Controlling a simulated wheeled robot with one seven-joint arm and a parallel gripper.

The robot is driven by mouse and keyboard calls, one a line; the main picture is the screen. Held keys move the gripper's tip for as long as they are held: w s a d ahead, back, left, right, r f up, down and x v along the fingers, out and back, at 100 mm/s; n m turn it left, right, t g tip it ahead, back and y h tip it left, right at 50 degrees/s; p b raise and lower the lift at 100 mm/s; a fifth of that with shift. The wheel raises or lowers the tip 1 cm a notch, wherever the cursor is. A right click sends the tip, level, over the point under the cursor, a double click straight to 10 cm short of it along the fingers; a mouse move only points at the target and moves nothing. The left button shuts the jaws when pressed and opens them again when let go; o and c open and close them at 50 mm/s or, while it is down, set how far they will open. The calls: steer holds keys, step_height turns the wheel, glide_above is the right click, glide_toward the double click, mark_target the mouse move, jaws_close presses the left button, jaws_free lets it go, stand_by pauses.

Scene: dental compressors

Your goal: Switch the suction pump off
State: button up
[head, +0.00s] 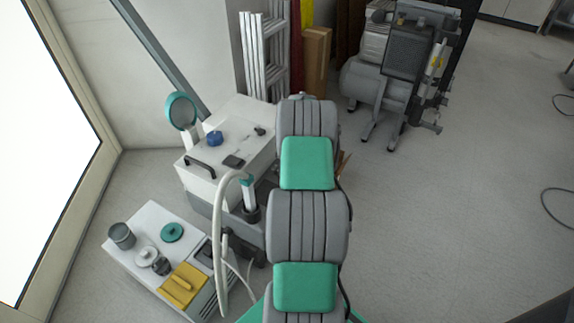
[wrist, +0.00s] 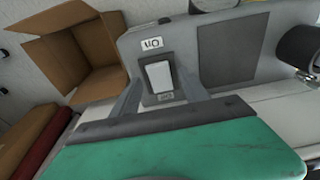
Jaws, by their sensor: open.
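The suction pump appears to be the white and grey wheeled unit (head: 222,165) left of my arm in the head view, with a blue knob on top and a pale hose beside it. In the wrist view a grey panel (wrist: 222,38) carries a white rocker switch (wrist: 159,76) in a dark frame. A label sits above it and another below, partly hidden. I cannot tell which way the rocker is tipped. My gripper (wrist: 157,88) is open and empty, its grey fingers on either side of the switch in the picture. Contact is not clear. My arm hides the gripper in the head view.
An open cardboard box (wrist: 75,50) stands left of the panel in the wrist view. A black cylinder (wrist: 298,47) is at the right. A low white cabinet (head: 140,235) with small items stands lower left. A compressor (head: 385,85) stands upper right. The right floor is mostly clear.

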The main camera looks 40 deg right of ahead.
steer(key=shift+r, duration=0.1)
step_height(320, 180, up, 8)
steer(key=s+p, duration=0.1)
steer(key=p, duration=0.1)
steer(key=shift+d+f, duration=0.15)
steer(key=shift+f, duration=0.1)
steer(key=a+r+m+p, duration=0.1)
steer(key=a+r+p, duration=0.8)
steer(key=a+r, duration=0.55)
steer(key=a+r+p, duration=0.9)
steer(key=a+r, duration=0.2)
steer(key=r, duration=0.7)
steer(key=s+a+r+m+t+p, duration=0.1)
steer(key=s+a+r+p, duration=1)
steer(key=s+a+r, duration=0.1)
steer(key=s+a, duration=0.1)
steer(key=a, duration=0.1)
steer(key=shift+a+m+t, duration=0.3)
steer(key=shift+a+m, duration=0.1)
